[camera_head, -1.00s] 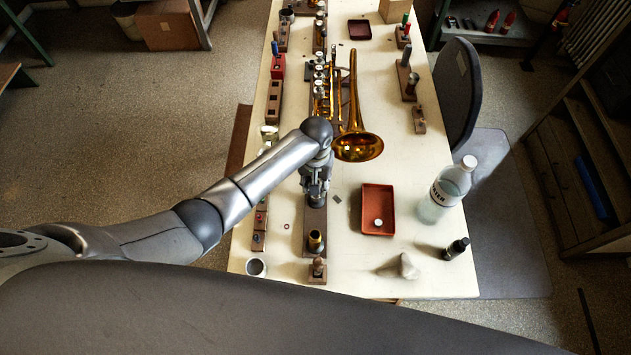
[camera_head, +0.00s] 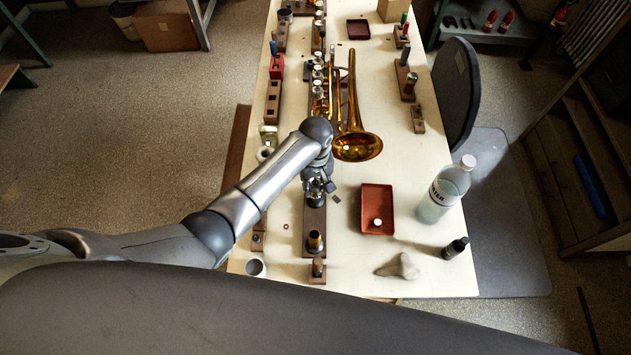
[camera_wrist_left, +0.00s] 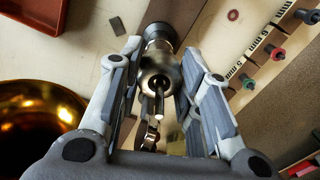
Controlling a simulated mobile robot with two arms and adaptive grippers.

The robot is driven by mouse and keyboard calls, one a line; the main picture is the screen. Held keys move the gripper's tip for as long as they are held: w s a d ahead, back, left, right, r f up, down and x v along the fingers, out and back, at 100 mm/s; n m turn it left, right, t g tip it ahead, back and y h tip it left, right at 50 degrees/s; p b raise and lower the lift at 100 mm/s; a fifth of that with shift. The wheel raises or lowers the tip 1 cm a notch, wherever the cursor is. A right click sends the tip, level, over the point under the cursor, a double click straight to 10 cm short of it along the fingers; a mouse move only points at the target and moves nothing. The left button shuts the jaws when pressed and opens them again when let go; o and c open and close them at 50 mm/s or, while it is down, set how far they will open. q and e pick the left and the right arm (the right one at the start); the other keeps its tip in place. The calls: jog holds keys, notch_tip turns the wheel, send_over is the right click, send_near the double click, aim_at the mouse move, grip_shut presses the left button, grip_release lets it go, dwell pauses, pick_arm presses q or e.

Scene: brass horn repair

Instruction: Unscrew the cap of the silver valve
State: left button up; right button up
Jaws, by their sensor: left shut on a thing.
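The silver valve (camera_wrist_left: 160,66) shows in the left wrist view as a rounded metal part with a thin stem, between the fingers of my left gripper (camera_wrist_left: 158,88). A darker round part shows beyond it. The seam of its cap cannot be made out. In the head view my left gripper (camera_head: 318,188) points down over the long wooden block (camera_head: 314,218) and hides most of the valve. The gripper is shut on the silver valve's upper part, likely its cap. My right gripper is not in view.
A brass trumpet (camera_head: 357,146) lies beyond the gripper. A red tray (camera_head: 366,230) with a small white piece is to the right. A brass valve (camera_head: 315,241) stands nearer on the block. A bottle (camera_head: 446,190) and a dark vial (camera_head: 455,248) stand at the right edge.

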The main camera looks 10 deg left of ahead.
pick_arm(q)
jog(key=n, duration=0.4)
jog(key=shift+d+n, duration=0.1)
jog(key=shift+n, duration=0.5)
jog(key=n, duration=0.4)
jog(key=shift+w, duration=0.15)
jog(key=shift+r, duration=3.25)
jog(key=shift+r, duration=0.1)
